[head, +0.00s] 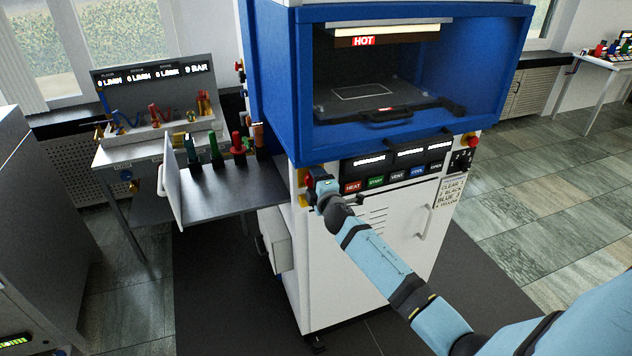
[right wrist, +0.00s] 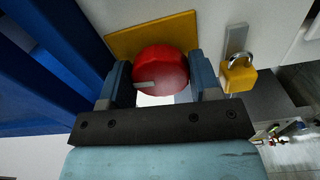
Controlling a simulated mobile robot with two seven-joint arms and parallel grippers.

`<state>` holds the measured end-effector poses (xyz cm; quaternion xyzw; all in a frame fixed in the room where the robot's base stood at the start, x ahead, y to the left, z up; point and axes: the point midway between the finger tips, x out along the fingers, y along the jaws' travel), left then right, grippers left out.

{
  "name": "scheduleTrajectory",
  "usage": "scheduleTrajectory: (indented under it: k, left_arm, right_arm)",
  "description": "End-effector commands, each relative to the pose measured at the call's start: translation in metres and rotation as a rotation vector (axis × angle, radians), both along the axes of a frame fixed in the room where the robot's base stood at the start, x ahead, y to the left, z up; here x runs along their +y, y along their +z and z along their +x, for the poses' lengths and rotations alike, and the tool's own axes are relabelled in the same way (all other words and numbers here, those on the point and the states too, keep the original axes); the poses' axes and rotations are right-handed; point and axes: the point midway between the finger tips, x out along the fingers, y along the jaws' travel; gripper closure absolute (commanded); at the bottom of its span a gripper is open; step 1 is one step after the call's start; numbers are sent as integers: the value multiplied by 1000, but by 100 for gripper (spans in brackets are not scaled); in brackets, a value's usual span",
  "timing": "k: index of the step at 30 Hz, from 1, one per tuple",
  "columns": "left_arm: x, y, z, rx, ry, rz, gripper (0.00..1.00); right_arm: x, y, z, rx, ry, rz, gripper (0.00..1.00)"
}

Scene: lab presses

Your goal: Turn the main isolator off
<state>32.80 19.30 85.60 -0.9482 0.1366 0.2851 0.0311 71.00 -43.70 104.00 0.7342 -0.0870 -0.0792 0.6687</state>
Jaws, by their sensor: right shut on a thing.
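The main isolator is a round red knob (right wrist: 165,68) on a yellow plate (right wrist: 140,35), on the white side of the press. In the right wrist view a pale mark on the knob lies nearly level, at its lower left. My right gripper (right wrist: 163,90) has one finger on each side of the knob and is shut on it. In the head view my right gripper (head: 318,184) is at the press's front left corner, below the blue housing, and it mostly hides the knob. My left gripper is not in view.
A yellow padlock (right wrist: 240,74) hangs beside the knob's plate. The blue press chamber (head: 300,90) is above, with a button panel (head: 397,170) to the right. A dark shelf (head: 225,188) with several coloured handles juts out left. The tiled floor at right is clear.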

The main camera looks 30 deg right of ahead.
Motion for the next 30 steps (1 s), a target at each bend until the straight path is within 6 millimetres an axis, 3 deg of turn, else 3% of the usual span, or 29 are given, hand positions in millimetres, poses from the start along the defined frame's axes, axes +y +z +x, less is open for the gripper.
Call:
scheduleTrajectory:
  k: [9, 23, 24, 27, 30]
  left_arm:
    - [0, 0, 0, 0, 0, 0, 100]
    - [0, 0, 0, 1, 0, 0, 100]
    - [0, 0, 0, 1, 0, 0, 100]
    - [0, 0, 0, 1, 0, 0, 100]
    - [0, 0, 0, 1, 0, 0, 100]
  right_arm:
    - [0, 0, 0, 23, 1, -94, 66]
    - [0, 0, 0, 26, 0, -107, 66]
    - [0, 0, 0, 26, 0, -107, 41]
    - [0, 0, 0, 26, 0, -107, 18]
    - [0, 0, 0, 25, 0, -106, 18]
